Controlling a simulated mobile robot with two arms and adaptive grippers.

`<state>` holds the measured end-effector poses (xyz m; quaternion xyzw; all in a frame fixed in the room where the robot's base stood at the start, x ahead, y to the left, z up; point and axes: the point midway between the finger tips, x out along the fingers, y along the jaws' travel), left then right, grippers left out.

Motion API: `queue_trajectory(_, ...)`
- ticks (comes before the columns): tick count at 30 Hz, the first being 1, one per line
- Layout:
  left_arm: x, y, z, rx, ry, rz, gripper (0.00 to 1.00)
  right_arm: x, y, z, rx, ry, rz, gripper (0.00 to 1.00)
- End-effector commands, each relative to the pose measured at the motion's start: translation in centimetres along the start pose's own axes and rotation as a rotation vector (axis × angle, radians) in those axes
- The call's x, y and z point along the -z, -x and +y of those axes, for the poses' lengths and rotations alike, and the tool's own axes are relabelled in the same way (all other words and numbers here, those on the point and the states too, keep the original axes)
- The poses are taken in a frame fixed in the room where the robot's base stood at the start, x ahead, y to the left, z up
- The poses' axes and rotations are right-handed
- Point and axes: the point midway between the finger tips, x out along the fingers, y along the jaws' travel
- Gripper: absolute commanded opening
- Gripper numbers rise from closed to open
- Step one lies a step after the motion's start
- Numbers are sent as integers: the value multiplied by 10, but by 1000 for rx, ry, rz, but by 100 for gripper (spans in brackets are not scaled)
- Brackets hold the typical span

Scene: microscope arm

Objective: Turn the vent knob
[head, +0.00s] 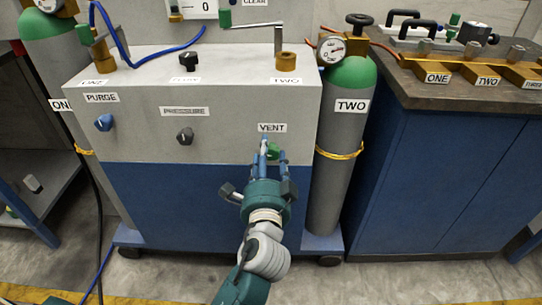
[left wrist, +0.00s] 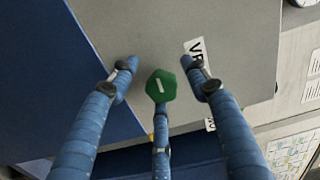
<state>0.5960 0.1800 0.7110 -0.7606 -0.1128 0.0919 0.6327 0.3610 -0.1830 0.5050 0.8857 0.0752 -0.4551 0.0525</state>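The vent knob is green and sits under the "VENT" label (head: 272,127) on the front of the grey panel. In the head view the knob (head: 274,152) is partly hidden by my left gripper (head: 268,150). In the left wrist view the knob (left wrist: 161,86) is a green hexagon with a pale mark. The blue fingers of my left gripper (left wrist: 160,78) stand spread around it. Gaps show between the two side fingers and the knob. The lower finger overlaps the knob's bottom edge in the picture; I cannot tell whether it touches. My right gripper is not in view.
A blue purge knob (head: 104,122) and a dark knob (head: 185,135) are left on the same panel. A grey cylinder labelled "TWO" (head: 348,122) stands close on the right. A blue cabinet (head: 440,180) with a dark top is farther right.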

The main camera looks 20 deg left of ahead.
Motion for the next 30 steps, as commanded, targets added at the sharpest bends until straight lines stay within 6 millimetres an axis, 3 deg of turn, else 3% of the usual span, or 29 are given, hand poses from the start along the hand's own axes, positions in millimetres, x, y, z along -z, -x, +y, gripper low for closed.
queue_trajectory(11, 3, 9, 3, -6, 2, 8, 49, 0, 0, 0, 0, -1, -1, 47)
queue_trajectory(24, 0, 95, 2, -7, 3, 4, 49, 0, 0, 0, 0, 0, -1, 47)
queue_trajectory(30, -1, 117, 1, -3, 2, 3, 49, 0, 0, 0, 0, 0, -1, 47)
